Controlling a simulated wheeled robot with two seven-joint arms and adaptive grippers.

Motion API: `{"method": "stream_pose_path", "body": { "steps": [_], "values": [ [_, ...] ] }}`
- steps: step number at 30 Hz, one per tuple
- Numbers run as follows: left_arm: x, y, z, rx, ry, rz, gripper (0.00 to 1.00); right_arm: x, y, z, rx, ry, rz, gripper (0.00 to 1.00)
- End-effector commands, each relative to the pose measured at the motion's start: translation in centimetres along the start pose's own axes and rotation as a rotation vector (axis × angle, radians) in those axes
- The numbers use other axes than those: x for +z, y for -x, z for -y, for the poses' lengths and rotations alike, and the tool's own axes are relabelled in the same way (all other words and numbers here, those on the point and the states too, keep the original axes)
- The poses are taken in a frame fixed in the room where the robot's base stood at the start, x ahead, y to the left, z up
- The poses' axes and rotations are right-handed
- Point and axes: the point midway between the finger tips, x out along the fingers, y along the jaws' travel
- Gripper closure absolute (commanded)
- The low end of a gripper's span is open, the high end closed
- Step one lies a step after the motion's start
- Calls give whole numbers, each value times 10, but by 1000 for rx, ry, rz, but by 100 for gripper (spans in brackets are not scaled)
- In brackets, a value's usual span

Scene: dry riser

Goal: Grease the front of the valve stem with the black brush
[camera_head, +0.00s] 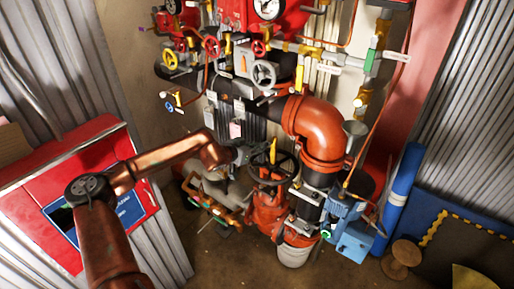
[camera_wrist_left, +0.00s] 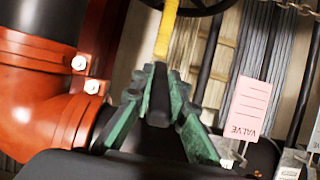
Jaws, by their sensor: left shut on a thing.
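The yellow valve stem (camera_head: 273,150) stands up through the black handwheel (camera_head: 262,172) of the red valve (camera_head: 267,212). In the left wrist view the yellow stem (camera_wrist_left: 166,32) is just beyond my fingertips, with part of the handwheel (camera_wrist_left: 205,8) at the top. My left gripper (camera_head: 257,152) is beside the stem, at the left of the wheel. Its green fingers are shut on a dark piece that looks like the black brush (camera_wrist_left: 158,98). My right gripper is not in view.
A large orange pipe elbow (camera_head: 318,125) rises right of the wheel. A pink valve tag (camera_wrist_left: 247,103) hangs close to the right of my fingers.

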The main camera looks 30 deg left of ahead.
Motion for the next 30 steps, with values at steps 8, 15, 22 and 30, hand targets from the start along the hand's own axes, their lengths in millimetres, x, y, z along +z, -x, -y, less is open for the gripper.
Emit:
{"method": "stream_pose_path", "body": {
  "steps": [8, 15, 22, 30],
  "values": [
    [-3, -5, 0, 0, -1, -1, 100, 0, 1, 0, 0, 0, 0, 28],
    [-4, -8, 0, 0, 0, 0, 100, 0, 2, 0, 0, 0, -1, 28],
    [5, -11, 0, 0, -1, 0, 100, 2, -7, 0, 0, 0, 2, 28],
    [22, -18, -1, 0, 0, 1, 100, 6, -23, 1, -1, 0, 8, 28]
  ]
}}
